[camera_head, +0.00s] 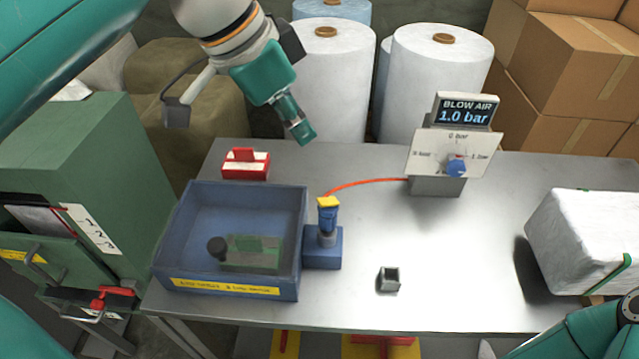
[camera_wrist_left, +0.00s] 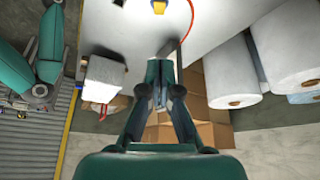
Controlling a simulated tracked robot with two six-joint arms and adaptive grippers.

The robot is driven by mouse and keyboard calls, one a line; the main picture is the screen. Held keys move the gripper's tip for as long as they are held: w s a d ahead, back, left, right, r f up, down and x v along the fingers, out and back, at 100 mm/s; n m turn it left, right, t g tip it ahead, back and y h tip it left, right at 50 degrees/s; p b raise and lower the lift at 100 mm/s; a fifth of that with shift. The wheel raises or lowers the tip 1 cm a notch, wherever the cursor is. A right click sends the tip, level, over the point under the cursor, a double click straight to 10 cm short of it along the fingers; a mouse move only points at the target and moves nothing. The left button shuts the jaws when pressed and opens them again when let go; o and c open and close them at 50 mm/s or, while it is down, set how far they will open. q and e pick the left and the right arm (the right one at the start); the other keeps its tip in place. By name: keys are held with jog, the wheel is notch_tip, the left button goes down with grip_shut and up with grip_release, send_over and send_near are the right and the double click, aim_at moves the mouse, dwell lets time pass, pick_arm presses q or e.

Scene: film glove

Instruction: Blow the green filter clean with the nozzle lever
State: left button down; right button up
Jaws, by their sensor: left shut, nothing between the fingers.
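The green filter (camera_head: 255,250) lies inside the blue see-through box (camera_head: 190,200), with a black knob (camera_head: 217,248) at its left end. The nozzle, a blue post with a yellow lever (camera_head: 328,202) on top, stands on a blue block against the box's right side. The yellow lever also shows at the top edge of the left wrist view (camera_wrist_left: 159,7). My left gripper (camera_head: 304,135) is shut and empty, raised near the table's back edge, behind and above the nozzle and apart from it. My right arm shows at the lower right; its gripper is out of view.
A red-and-white block (camera_head: 245,164), a small grey open holder (camera_head: 389,279) and a white wrapped bale (camera_head: 585,240) are on the table. A green cabinet (camera_head: 80,180) stands left.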

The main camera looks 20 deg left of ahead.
pick_arm(q)
jog(key=b, duration=0.1)
send_over(328, 200)
jog(key=f, duration=0.8)
jog(key=shift+s+a+f, duration=0.15)
jog(key=shift+s+f, duration=0.1)
jog(key=shift+f, duration=0.1)
jog(key=f, duration=0.3)
jog(key=shift+s+a+f, duration=0.1)
jog(key=shift+s+a, duration=0.2)
jog(key=shift+a, duration=0.05)
jog(key=shift+s+f, duration=0.1)
jog(key=shift+f, duration=0.35)
pick_arm(e)
jog(key=shift+f, duration=0.75)
